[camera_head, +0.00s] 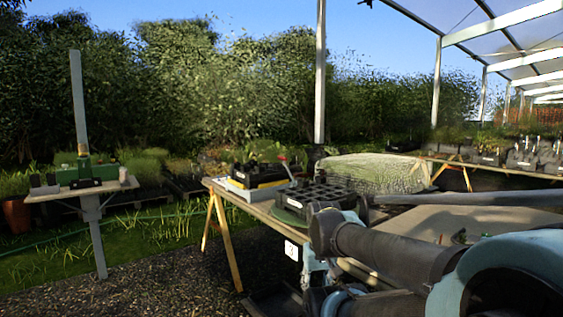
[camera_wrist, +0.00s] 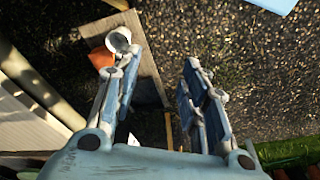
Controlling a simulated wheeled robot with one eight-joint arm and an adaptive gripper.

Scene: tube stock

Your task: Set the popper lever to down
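A lever with a red tip (camera_head: 283,158), which looks like the popper lever, stands up and leans to the left in the head view. It rises beside a black celled tray (camera_head: 318,194) on the wooden table. The lever is not seen in the wrist view. In the head view my arm covers the table's near part, and I cannot make out the fingers clearly.
A black and yellow crate (camera_head: 258,176) stands on the table's left end. A green-topped side stand (camera_head: 80,190) is at far left. A white cup (camera_wrist: 119,39) and an orange pot (camera_wrist: 101,58) lie below my left finger. Gravel (camera_wrist: 235,75) is open to the right.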

